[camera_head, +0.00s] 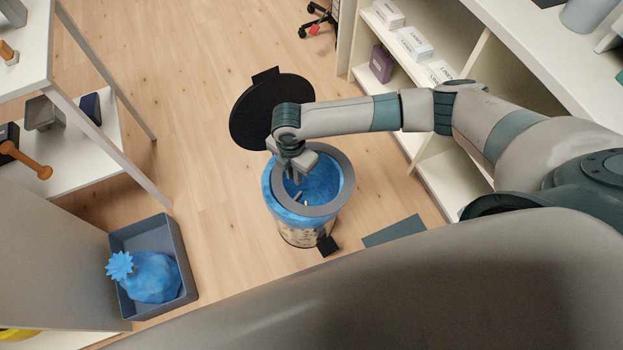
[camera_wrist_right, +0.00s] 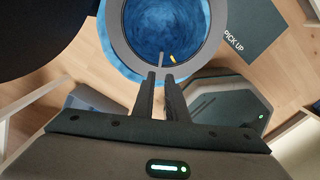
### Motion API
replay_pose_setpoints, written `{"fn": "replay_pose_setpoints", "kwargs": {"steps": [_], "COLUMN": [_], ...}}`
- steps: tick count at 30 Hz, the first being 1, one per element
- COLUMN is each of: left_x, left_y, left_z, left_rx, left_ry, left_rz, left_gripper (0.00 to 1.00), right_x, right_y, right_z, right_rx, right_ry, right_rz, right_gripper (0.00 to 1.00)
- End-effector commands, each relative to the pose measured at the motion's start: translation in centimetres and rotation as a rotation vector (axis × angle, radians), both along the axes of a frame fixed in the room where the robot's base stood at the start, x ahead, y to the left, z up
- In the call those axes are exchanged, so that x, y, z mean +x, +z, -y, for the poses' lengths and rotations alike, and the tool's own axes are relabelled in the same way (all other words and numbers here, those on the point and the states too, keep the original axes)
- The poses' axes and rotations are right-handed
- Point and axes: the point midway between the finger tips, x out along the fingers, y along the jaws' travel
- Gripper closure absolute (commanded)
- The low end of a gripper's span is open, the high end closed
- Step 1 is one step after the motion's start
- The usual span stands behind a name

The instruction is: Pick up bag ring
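The grey bag ring (camera_head: 338,158) lies on top of a round bin (camera_head: 300,235) lined with a blue bag (camera_head: 322,185). The ring also shows in the wrist view (camera_wrist_right: 208,50), around the bag's opening. My right gripper (camera_head: 292,172) points down at the ring's left side in the head view. In the wrist view its two fingers (camera_wrist_right: 160,78) overlap the ring's near edge, with a narrow gap between them. Whether they touch or clasp the ring is hidden. My left gripper is not in view.
A round black lid (camera_head: 255,112) stands open behind the bin. A grey crate (camera_head: 183,255) holding a tied blue bag (camera_head: 150,278) is at lower left. White shelves (camera_head: 425,75) stand at right. A dark mat (camera_head: 394,231) lies beside the bin. Floor left of the bin is clear.

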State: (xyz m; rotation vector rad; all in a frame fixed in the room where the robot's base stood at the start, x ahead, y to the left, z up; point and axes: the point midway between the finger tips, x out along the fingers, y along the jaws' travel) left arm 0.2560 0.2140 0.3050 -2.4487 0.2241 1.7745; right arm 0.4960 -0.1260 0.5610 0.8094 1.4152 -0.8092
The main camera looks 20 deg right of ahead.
Motion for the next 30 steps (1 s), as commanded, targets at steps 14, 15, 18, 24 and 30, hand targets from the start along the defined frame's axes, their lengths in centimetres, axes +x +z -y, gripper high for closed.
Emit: {"fn": "replay_pose_setpoints", "kwargs": {"steps": [14,15,18,24,30], "left_x": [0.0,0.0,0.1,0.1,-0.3], "left_y": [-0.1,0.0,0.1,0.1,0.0], "left_z": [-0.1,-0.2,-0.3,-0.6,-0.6], "left_rx": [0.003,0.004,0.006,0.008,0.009], "left_ry": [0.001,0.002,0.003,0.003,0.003], "left_rz": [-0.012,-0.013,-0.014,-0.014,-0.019], "left_gripper": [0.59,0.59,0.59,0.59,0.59], "right_x": [-0.1,-0.1,0.0,0.0,-0.1], "right_y": [-8.0,-8.3,-8.8,-8.9,-9.0], "right_z": [0.0,0.0,0.0,0.0,0.0], "right_rx": [-0.001,-0.001,0.000,0.001,0.000], "right_ry": [-0.001,0.000,0.000,0.001,0.000], "right_rz": [-0.002,-0.001,0.000,0.001,0.000], "right_gripper": [0.88,0.88,0.88,0.88,0.88]}}
